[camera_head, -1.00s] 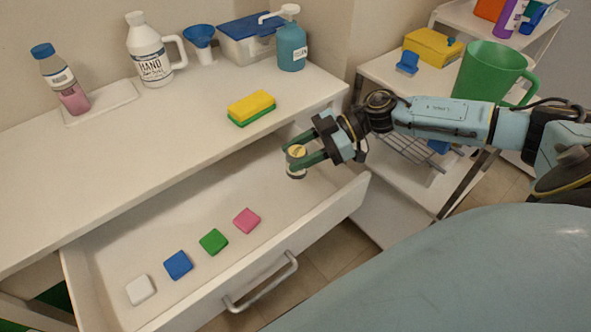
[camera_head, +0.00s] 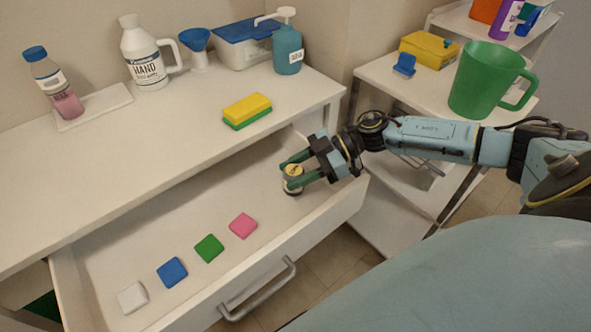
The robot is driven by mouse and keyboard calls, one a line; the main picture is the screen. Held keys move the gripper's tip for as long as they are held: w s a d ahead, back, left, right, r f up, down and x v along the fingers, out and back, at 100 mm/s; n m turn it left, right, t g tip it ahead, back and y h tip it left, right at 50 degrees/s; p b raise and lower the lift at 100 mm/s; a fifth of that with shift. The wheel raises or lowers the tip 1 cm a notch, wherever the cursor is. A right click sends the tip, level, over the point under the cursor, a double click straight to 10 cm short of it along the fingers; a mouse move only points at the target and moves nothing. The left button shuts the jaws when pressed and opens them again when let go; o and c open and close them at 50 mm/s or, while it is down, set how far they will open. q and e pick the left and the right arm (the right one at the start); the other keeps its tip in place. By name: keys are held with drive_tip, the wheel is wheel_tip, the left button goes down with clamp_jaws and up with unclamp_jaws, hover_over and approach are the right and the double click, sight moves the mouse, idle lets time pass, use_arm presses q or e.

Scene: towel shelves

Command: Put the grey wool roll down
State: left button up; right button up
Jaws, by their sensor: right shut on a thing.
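My right gripper (camera_head: 293,174) reaches in from the right over the right end of the open drawer (camera_head: 190,222). It is shut on a small upright roll, the grey wool roll (camera_head: 292,187), with a yellowish top and a pale grey side. The fingers cover part of its side. The roll is low in the drawer; I cannot tell whether its base touches the drawer floor. My left gripper is not in view.
White, blue (camera_head: 172,272), green and pink (camera_head: 243,226) blocks lie in a row in the drawer, left of the roll. A yellow-green sponge (camera_head: 247,110) and bottles stand on the counter above. A cart with a green mug (camera_head: 487,80) stands right.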

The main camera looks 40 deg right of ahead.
drive_tip(key=shift+s+f, duration=0.2)
drive_tip(key=shift+f, duration=0.35)
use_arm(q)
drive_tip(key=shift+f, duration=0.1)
use_arm(e)
drive_tip(key=o, duration=1)
drive_tip(key=shift+f, duration=0.1)
drive_tip(key=shift+c, duration=0.2)
drive_tip(key=shift+r, duration=0.35)
use_arm(q)
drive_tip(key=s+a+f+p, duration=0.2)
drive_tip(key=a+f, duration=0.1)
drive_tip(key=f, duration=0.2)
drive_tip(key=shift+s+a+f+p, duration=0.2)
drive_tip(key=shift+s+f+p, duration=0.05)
drive_tip(key=shift+p, duration=0.05)
use_arm(e)
drive_tip(key=r+v, duration=0.1)
drive_tip(key=v, duration=1.1)
drive_tip(key=shift+w, duration=0.25)
